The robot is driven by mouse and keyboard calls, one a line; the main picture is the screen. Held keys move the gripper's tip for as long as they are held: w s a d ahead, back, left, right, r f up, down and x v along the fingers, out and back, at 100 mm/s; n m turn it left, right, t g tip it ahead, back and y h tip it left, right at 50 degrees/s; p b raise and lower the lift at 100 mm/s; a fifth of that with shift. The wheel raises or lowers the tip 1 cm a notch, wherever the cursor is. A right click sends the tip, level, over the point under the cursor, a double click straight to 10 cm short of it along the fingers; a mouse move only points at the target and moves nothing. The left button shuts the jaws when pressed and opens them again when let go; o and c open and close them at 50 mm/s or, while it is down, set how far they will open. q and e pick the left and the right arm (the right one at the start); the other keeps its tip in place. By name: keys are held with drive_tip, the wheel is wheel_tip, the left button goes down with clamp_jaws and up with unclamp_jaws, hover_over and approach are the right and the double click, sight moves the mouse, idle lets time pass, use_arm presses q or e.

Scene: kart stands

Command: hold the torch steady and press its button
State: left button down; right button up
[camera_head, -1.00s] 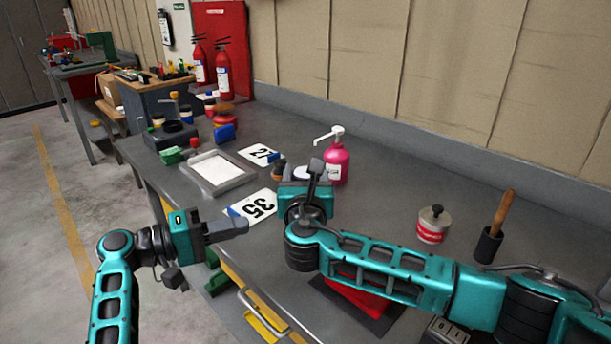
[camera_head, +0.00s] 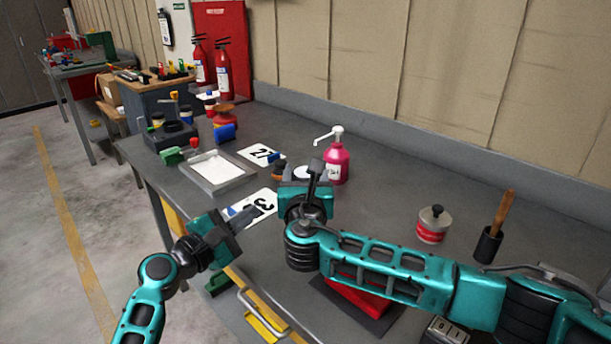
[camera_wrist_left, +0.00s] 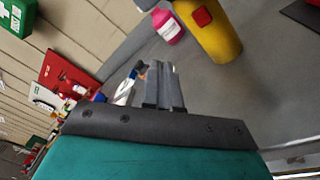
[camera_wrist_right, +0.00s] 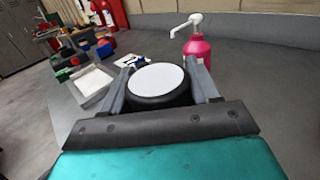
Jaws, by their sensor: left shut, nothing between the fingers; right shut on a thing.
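The torch is held in my right gripper (camera_wrist_right: 159,70), whose fingers are shut on its black head. Its white lens (camera_wrist_right: 157,79) faces the right wrist camera. In the head view only a bit of the lens (camera_head: 302,171) shows behind my right gripper. In the left wrist view the torch's yellow body (camera_wrist_left: 210,32) carries a red square button (camera_wrist_left: 202,17). My left gripper (camera_wrist_left: 164,82) is shut and empty, its fingertips below and left of the torch in that view, apart from it. In the head view my left gripper (camera_head: 235,222) is left of the right one, over the table's front edge.
A pink pump bottle (camera_head: 336,165) stands just behind my right gripper. Number cards (camera_head: 258,154), a grey tray (camera_head: 217,172) and small items lie to the left. A red-banded tin (camera_head: 433,226) and a wooden-handled tool in a black cup (camera_head: 488,245) stand right.

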use_arm(q)
drive_tip(key=n, duration=0.1)
drive_tip(key=n+t+y, duration=0.1)
drive_tip(key=n, duration=0.1)
drive_tip(key=n+t, duration=0.1)
drive_tip(key=shift+s+d+n+y, duration=0.3)
drive_tip(key=shift+n+y, duration=0.1)
drive_tip(key=n, duration=0.1)
drive_tip(key=n+t+y, duration=0.1)
drive_tip(key=shift+s+d+n, duration=0.15)
drive_tip(key=shift+s+n, duration=0.2)
drive_tip(key=shift+n, duration=0.05)
drive_tip(key=s+n+t+y, duration=0.1)
drive_tip(key=s+n+y, duration=0.1)
drive_tip(key=n, duration=0.2)
drive_tip(key=s+n+t+y, duration=0.1)
drive_tip(key=s+n+y, duration=0.1)
drive_tip(key=n, duration=0.3)
drive_tip(key=s+n+t+y, duration=0.1)
drive_tip(key=s+n+y, duration=0.1)
drive_tip(key=n, duration=0.2)
drive_tip(key=shift+s+d+n+t, duration=0.1)
drive_tip(key=shift+s+n+t, duration=0.1)
drive_tip(key=shift+n+t, duration=0.1)
drive_tip(key=shift+w+d+f+n+y, duration=0.1)
drive_tip(key=shift+w+d+n+y, duration=0.3)
drive_tip(key=shift+w+d, duration=1.05)
drive_tip(key=shift+w+d+n+y, duration=0.1)
drive_tip(key=shift+w+d+n, duration=0.5)
drive_tip(key=shift+w+d, duration=0.8)
